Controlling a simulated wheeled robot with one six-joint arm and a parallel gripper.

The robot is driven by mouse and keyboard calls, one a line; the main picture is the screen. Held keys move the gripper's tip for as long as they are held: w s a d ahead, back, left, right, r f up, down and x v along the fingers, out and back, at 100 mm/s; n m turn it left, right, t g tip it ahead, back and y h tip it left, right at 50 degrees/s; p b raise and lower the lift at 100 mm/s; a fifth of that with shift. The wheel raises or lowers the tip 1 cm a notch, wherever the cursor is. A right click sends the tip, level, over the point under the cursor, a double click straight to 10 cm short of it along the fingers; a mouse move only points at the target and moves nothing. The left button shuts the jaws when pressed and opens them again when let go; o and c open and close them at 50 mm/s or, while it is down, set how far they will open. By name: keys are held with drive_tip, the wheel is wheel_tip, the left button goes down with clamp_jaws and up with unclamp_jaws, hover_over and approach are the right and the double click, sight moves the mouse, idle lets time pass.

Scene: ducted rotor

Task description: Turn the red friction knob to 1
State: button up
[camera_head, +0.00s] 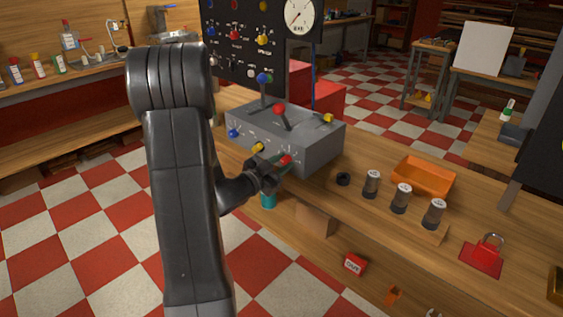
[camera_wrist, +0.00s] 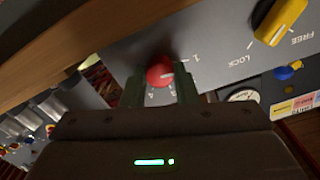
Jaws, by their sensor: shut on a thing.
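The red friction knob (camera_head: 286,159) sits on the front face of the grey control box (camera_head: 322,150). In the wrist view the knob (camera_wrist: 159,74) lies between my two green fingers, with a pale mark on its right side. A printed 1 (camera_wrist: 196,58) stands on the panel to its upper right. My gripper (camera_head: 281,165) is shut on the knob; in the wrist view its fingers (camera_wrist: 160,88) stand on either side of it. The other scale marks are partly hidden, and I cannot tell exactly which one the knob points at.
A yellow knob (camera_head: 258,147) and a blue knob (camera_head: 233,133) share the box's front. Levers with red (camera_head: 279,108) and blue tops stand on the box.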

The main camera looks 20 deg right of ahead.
idle(0.3)
drive_tip(key=o, duration=1)
drive_tip(key=shift+a, duration=0.1)
drive_tip(key=v, duration=1.3)
drive_tip(key=shift+s+a, duration=0.2)
drive_tip(key=shift+a, duration=0.1)
drive_tip(key=shift+d, duration=0.1)
drive_tip(key=x, duration=1.3)
drive_tip(key=shift+w+d, duration=0.2)
drive_tip(key=shift+d, duration=0.15)
drive_tip(key=shift+a, duration=0.1)
